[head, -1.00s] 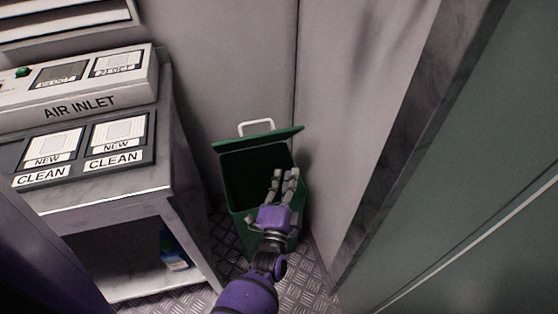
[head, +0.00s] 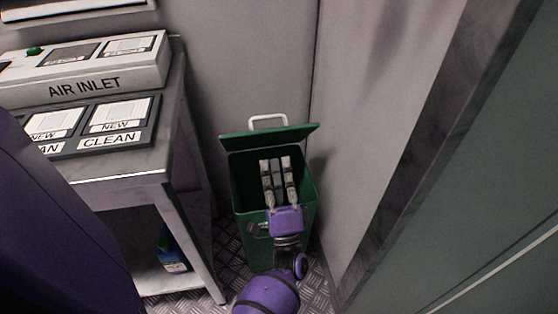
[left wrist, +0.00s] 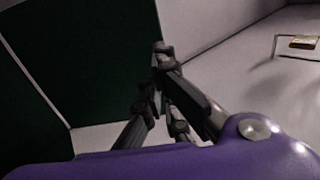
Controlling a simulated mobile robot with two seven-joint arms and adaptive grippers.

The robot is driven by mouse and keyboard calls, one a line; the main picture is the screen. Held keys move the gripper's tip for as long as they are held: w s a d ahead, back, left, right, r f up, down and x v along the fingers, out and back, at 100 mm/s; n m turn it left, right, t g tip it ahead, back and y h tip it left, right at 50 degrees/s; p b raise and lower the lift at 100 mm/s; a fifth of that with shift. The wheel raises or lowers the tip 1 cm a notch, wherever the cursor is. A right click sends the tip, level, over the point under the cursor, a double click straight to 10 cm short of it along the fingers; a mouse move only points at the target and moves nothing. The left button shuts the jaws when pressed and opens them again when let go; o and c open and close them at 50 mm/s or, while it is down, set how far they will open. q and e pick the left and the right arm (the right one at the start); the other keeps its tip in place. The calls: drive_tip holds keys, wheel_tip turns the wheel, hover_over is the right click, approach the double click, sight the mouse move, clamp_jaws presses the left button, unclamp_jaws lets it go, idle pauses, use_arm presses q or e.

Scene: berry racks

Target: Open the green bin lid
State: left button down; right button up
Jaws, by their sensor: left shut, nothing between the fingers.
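The green bin (head: 304,208) stands on the floor in the corner, and its dark inside shows. Its green lid (head: 245,143) is raised and tilted up at the back, with a white handle (head: 268,121) on its far edge. My left gripper (head: 276,164) is shut and empty, with its fingers in front of the bin's opening below the lid. I cannot tell whether they touch the bin. In the left wrist view the fingers (left wrist: 163,52) meet beside a large dark green surface. My right gripper is not in view.
A grey bench (head: 150,178) with "CLEAN" panels and an "AIR INLET" box (head: 90,86) stands left of the bin. A blue-green container (head: 172,250) is on its lower shelf. A wall and a grey door frame (head: 420,160) close off the right.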

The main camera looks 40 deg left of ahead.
sight(268, 118)
use_arm(q)
drive_tip(key=x, duration=0.5)
drive_tip(key=shift+w+a+r, duration=0.2)
drive_tip(key=shift+w, duration=0.05)
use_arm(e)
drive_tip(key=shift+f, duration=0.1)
